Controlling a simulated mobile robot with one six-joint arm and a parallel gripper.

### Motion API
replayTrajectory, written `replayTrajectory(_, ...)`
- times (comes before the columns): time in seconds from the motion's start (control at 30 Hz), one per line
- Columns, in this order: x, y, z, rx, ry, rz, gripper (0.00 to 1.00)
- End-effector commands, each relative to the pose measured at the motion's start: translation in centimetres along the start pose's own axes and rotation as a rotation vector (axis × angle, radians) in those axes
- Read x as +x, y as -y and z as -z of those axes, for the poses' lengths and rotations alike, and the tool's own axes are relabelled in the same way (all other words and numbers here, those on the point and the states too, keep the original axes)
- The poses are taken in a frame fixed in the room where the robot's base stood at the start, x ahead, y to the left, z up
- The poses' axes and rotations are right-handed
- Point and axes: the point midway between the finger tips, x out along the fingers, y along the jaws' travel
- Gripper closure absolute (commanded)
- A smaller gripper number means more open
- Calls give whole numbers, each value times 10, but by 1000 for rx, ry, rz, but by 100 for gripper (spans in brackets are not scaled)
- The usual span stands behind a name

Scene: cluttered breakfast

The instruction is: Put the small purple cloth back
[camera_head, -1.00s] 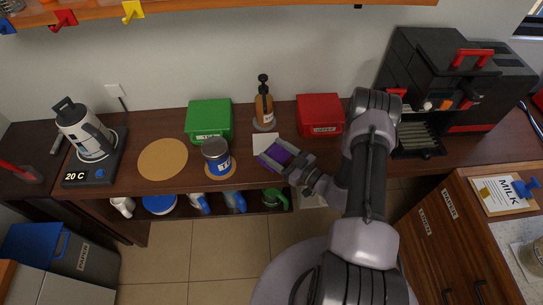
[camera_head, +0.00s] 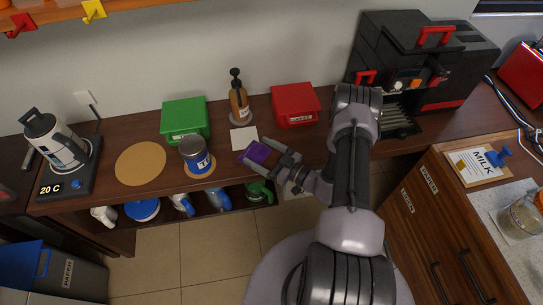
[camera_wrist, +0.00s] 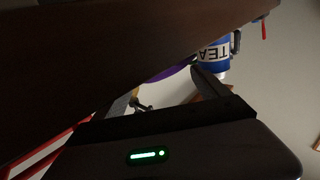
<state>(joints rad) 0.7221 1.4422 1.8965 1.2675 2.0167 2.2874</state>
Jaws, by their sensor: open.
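The small purple cloth (camera_head: 258,152) lies at the front of the brown counter, just below and right of a white square (camera_head: 244,139). My gripper (camera_head: 262,155) is open, with its fingers either side of the cloth. In the wrist view a strip of purple (camera_wrist: 178,69) shows between my open fingers (camera_wrist: 165,93), mostly hidden by a dark brown surface. I cannot tell whether the cloth touches the fingers or the counter.
A green box (camera_head: 185,118), a brown pump bottle (camera_head: 239,100) and a red box (camera_head: 295,104) stand behind. Several mugs sit on the shelf below.

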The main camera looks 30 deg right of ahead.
Motion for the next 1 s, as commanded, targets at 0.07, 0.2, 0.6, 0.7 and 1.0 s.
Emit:
replayTrajectory(0.07,-22,-2,3,3,1,-6,15)
replayTrajectory(0.2,-59,-2,3,2,0,-7,15)
replayTrajectory(0.6,-59,24,77,-493,-24,302,15)
replayTrajectory(0.7,-39,72,148,-1053,-142,633,15)
replayTrajectory(1.0,-89,211,287,2266,1116,-1266,15)
